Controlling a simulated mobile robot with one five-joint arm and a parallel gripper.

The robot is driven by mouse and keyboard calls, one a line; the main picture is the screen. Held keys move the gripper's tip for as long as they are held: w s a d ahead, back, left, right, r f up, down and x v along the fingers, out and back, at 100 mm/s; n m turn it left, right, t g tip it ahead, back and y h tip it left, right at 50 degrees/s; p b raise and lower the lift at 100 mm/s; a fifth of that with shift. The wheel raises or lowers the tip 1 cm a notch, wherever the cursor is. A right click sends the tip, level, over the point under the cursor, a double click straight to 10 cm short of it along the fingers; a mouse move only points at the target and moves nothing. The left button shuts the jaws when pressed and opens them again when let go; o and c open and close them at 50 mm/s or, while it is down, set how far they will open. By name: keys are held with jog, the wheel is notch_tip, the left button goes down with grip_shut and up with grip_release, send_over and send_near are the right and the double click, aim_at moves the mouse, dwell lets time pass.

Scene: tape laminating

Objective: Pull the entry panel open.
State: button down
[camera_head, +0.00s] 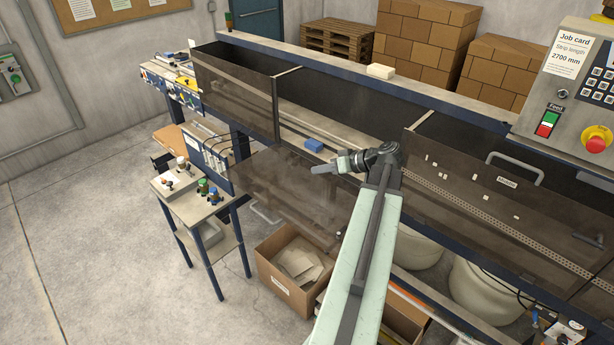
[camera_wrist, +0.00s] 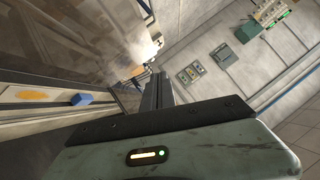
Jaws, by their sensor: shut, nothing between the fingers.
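Smoked see-through panels line the front of the long machine in the head view. A middle panel (camera_head: 285,190) hangs lowered, with its handle (camera_head: 265,212) at its lower left and the bay above it open. A right panel (camera_head: 470,190) stands up, with a grey handle (camera_head: 515,160) and a small label too small to read. A left panel (camera_head: 235,90) also stands up. I cannot tell by label which is the entry panel. My gripper (camera_head: 325,168) is shut and empty, in front of the open bay and over the lowered panel, apart from both handles. Its fingers show in the wrist view (camera_wrist: 157,92).
A blue block (camera_head: 314,145) lies inside the open bay. Below stand a cardboard box (camera_head: 290,268) and pale drums (camera_head: 480,285). A small side table (camera_head: 190,205) with bottles is at left. A control box (camera_head: 570,100) is at upper right. Floor at left is free.

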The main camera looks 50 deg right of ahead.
jog(key=w+a+f+b, duration=0.3)
jog(key=w+f+b, duration=0.4)
jog(key=w+f, duration=0.1)
jog(key=shift+w+a, duration=0.15)
jog(key=shift+w, duration=0.05)
